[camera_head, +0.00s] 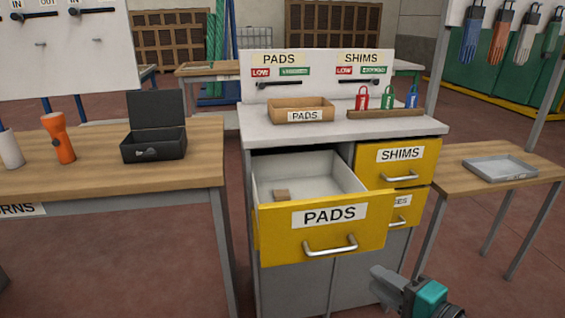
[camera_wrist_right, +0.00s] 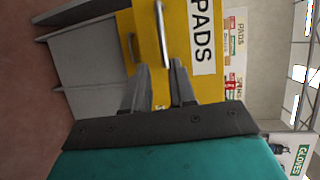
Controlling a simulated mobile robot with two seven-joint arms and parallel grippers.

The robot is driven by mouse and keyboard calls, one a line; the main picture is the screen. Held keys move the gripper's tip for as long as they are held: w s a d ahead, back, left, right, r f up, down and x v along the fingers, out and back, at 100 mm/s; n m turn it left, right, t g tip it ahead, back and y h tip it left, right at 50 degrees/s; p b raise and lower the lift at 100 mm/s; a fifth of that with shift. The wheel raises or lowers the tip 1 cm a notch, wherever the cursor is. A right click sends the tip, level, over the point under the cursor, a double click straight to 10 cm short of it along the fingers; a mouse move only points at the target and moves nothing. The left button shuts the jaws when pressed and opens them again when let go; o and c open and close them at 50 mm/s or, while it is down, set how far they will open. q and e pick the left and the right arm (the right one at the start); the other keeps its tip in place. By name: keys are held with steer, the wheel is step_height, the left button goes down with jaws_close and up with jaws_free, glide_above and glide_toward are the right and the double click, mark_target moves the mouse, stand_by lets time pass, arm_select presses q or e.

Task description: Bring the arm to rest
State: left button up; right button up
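My right gripper (camera_head: 382,278) is at the bottom of the head view, in front of the cabinet and to the right of the open PADS drawer (camera_head: 286,229). In the right wrist view its two fingers (camera_wrist_right: 159,78) stand apart with nothing between them. The yellow PADS drawer front and its handle (camera_wrist_right: 162,35) lie beyond the fingertips, apart from them. My left gripper is not in view.
The cabinet top (camera_head: 340,130) holds a PADS tray (camera_head: 301,110) and several coloured tags by a wooden strip (camera_head: 386,113). A wooden bench (camera_head: 190,165) with an orange flashlight (camera_head: 58,138) and black box (camera_head: 153,146) stands left. A side table (camera_head: 455,170) with a grey tray (camera_head: 500,168) stands right.

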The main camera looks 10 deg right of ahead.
steer(key=s+a+f+n+g+h+p, duration=0.3)
steer(key=s+a+f+n, duration=0.4)
steer(key=s+f+n, duration=0.4)
step_height(320, 180, down, 3)
steer(key=n+h, duration=0.1)
steer(key=n, duration=0.4)
steer(key=shift+s+a+r+g+h, duration=0.2)
steer(key=shift+s+g+h, duration=0.1)
steer(key=shift+s, duration=0.1)
